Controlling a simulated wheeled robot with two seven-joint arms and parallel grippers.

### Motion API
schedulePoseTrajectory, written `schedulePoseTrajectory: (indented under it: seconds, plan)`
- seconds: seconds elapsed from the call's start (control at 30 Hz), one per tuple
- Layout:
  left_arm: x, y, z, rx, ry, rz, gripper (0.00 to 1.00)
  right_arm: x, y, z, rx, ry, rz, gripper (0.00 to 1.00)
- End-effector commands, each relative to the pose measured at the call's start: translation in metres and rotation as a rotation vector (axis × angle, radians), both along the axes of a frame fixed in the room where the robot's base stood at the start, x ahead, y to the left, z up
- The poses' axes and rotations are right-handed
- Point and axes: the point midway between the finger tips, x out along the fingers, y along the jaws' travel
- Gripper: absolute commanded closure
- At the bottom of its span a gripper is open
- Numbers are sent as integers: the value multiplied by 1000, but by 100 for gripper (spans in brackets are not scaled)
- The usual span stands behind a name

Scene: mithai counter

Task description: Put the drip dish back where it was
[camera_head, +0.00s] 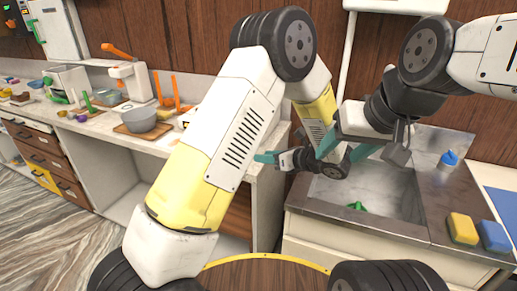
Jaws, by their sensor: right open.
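I cannot pick out the drip dish for certain in this view; my arms hide part of the counter and sink. My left gripper (266,157) is in front of the right end of the counter, its teal fingertips pointing left. The gap between them is too small to tell. My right gripper (345,151) hangs over the left part of the sink (398,190), with its two teal fingers apart. I see nothing between them.
A grey bowl (141,121) stands on a wooden board on the left counter. A green item (357,206) lies in the sink. A yellow sponge (462,229) and a blue sponge (493,236) lie on its front right rim. A blue-topped bottle (449,158) stands behind them.

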Motion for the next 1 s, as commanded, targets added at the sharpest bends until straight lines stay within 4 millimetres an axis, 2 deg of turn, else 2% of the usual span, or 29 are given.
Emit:
schedulePoseTrajectory:
  seconds: [0.07,0.13,0.27,0.4,0.5,0.6,0.8,1.0]
  plan:
    - [-3,-3,3,-4,-1,4,63,0,0,0,0,0,0,43]
    - [-6,3,9,-28,-7,32,63,0,0,0,0,0,0,43]
    - [-20,37,33,-159,-38,174,63,0,0,0,0,0,0,43]
    - [-55,90,66,-408,-111,434,63,0,0,0,0,0,0,43]
    - [-87,119,84,-602,-176,632,63,0,0,0,0,0,0,43]
    - [-119,139,100,-799,-255,829,63,0,0,0,0,0,0,43]
    - [-179,154,128,-1207,-437,1207,63,0,0,0,0,0,0,43]
    - [-221,150,157,-1620,-631,1546,63,0,0,0,0,0,0,43]
